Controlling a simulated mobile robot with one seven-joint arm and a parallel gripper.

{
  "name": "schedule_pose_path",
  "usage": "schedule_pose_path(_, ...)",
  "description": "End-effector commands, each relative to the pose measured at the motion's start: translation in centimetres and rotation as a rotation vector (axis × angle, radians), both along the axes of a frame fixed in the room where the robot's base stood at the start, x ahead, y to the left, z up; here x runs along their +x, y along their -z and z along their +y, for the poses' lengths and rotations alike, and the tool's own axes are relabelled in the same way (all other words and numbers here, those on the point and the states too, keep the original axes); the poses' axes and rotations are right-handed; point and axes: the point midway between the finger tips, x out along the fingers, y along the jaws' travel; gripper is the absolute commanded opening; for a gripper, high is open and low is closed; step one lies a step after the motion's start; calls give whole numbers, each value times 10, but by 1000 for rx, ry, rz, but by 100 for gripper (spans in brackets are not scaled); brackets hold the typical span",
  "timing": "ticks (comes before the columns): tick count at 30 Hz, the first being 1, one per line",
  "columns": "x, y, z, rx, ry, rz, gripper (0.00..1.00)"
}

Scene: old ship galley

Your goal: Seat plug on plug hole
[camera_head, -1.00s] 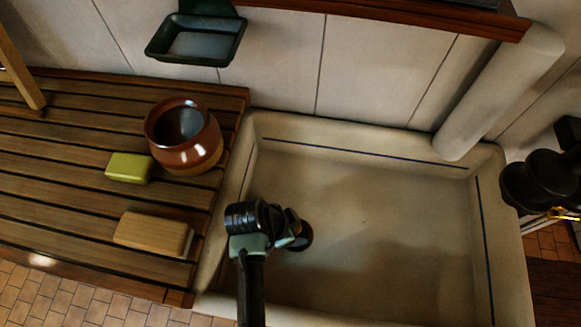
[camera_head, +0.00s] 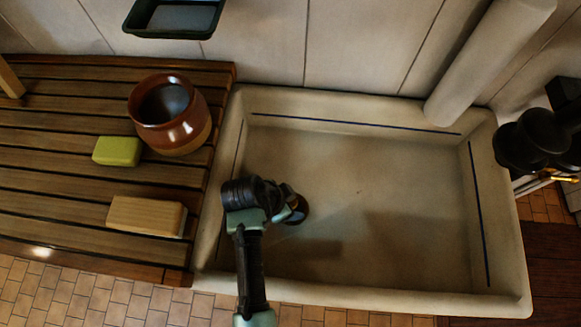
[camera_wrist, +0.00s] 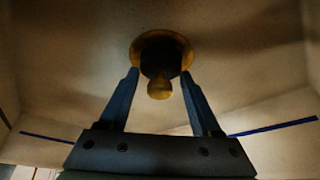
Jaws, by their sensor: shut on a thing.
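In the wrist view the plug (camera_wrist: 159,89) has a dark body and a rounded yellowish knob pointing towards the camera. My gripper (camera_wrist: 160,74) is shut on it, one blue-grey finger on each side of the dark body. The plug hole's brass rim (camera_wrist: 140,46) shows round and behind the plug, which hides its middle. I cannot tell whether the plug touches the rim or hangs just above it. In the head view my gripper (camera_head: 297,212) is low inside the left part of the sink, and the arm hides plug and hole.
The pale sink (camera_head: 512,250) has raised walls around my gripper. On the slatted wooden board (camera_head: 60,190) to the left stand a brown pot (camera_head: 190,137), a green block (camera_head: 117,151) and a wooden block (camera_head: 146,215). The sink's right part is empty.

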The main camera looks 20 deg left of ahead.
Motion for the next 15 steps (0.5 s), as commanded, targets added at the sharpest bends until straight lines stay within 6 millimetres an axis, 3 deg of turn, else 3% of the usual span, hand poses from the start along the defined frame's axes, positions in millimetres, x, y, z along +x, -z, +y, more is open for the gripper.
schedule_pose_path(15,0,11,0,0,0,-1,5)
